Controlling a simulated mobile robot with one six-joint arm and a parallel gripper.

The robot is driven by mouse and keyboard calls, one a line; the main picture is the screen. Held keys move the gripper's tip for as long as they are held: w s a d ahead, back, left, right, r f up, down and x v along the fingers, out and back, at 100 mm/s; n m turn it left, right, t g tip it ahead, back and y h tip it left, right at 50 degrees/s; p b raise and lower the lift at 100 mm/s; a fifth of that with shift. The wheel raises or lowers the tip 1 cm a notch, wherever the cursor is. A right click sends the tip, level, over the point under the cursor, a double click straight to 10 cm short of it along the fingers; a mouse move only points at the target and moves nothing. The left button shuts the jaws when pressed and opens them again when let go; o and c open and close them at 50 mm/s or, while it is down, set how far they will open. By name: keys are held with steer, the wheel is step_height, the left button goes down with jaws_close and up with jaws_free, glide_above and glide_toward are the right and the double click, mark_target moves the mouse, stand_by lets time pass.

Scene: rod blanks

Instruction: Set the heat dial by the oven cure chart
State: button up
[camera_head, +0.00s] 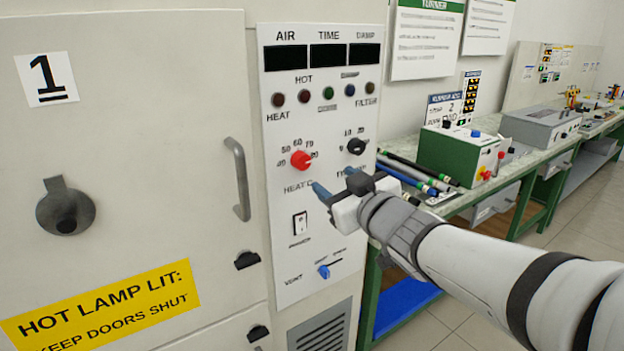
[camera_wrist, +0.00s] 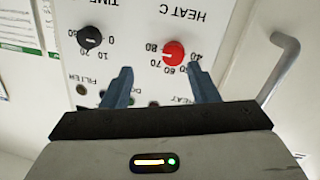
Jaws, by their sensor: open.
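The red heat dial (camera_head: 301,160) sits on the oven's white control panel (camera_head: 276,235), above a HEAT C label, with scale marks from 40 to 80. I cannot tell its exact setting. It also shows in the wrist view (camera_wrist: 173,52), upside down. My gripper (camera_head: 333,180) is open and empty in front of the panel, below and right of the dial in the head view. In the wrist view its two blue fingers (camera_wrist: 160,72) are spread below the dial, apart from it. Wall sheets (camera_head: 427,38) hang at the upper right; their small text is unreadable, and I cannot tell whether one is the cure chart.
A black time dial (camera_head: 356,146) is right of the red one. A rocker switch (camera_head: 300,223) and blue vent knob (camera_head: 324,271) are below. The displays (camera_head: 329,56) are dark. A door handle (camera_head: 238,180) juts out at left. A bench (camera_head: 475,200) with rods stands right.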

mark_target(304, 164)
steer(key=shift+n+y, duration=0.5)
steer(key=shift+y, duration=0.3)
steer(key=x, duration=0.2)
steer(key=a+x, duration=0.1)
steer(key=x, duration=0.2)
steer(key=b+x, duration=0.1)
steer(key=x, duration=0.2)
steer(key=shift+s+a+r, duration=0.2)
steer(key=shift+s, duration=0.15)
steer(key=shift+c, duration=0.4)
steer(key=c, duration=0.9)
